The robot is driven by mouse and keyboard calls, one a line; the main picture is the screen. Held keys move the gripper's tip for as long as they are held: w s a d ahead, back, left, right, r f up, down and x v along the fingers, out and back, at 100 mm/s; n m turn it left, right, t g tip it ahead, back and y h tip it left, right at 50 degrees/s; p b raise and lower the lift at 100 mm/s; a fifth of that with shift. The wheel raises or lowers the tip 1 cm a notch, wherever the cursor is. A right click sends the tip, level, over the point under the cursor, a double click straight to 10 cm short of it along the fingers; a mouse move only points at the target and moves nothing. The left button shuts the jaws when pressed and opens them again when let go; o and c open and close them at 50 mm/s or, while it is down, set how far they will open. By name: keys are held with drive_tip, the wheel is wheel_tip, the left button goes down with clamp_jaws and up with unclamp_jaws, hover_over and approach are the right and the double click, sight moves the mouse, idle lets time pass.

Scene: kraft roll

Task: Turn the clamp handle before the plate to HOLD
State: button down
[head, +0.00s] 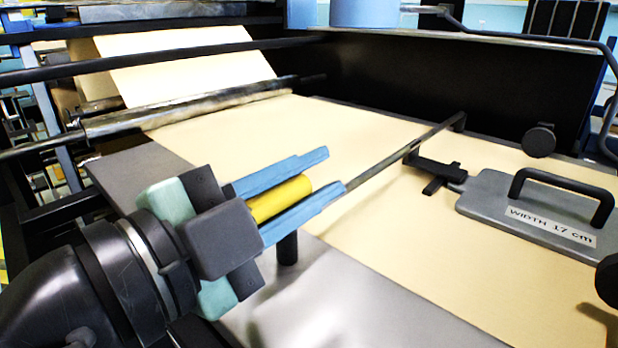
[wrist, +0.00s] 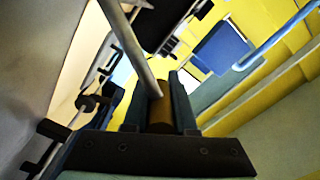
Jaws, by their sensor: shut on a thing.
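My gripper (head: 334,172) reaches in from the lower left, its two blue fingers shut around the yellow grip (head: 282,198) of the clamp handle. The handle's thin metal bar (head: 395,156) runs from beyond the fingers up to the right, over the tan paper, to a dark mount. In the wrist view the yellow-brown grip (wrist: 161,112) sits between the fingers, and the grey bar (wrist: 128,38) leads away from it. The grey plate (head: 490,193) with a black handle and a "WIDTH 17 cm" label lies on the paper at right. I see no HOLD mark.
Tan paper (head: 260,133) runs from the rollers (head: 180,112) at upper left across the bed. A black bracket (head: 437,176) adjoins the plate's left end. A black knob (head: 539,140) stands behind the plate.

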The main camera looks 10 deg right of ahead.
drive_tip(key=c, duration=0.7)
unclamp_jaws()
drive_tip(key=shift+f, duration=0.1)
drive_tip(key=shift+c, duration=0.2)
drive_tip(key=v, duration=1.3)
drive_tip(key=shift+s+a, duration=0.1)
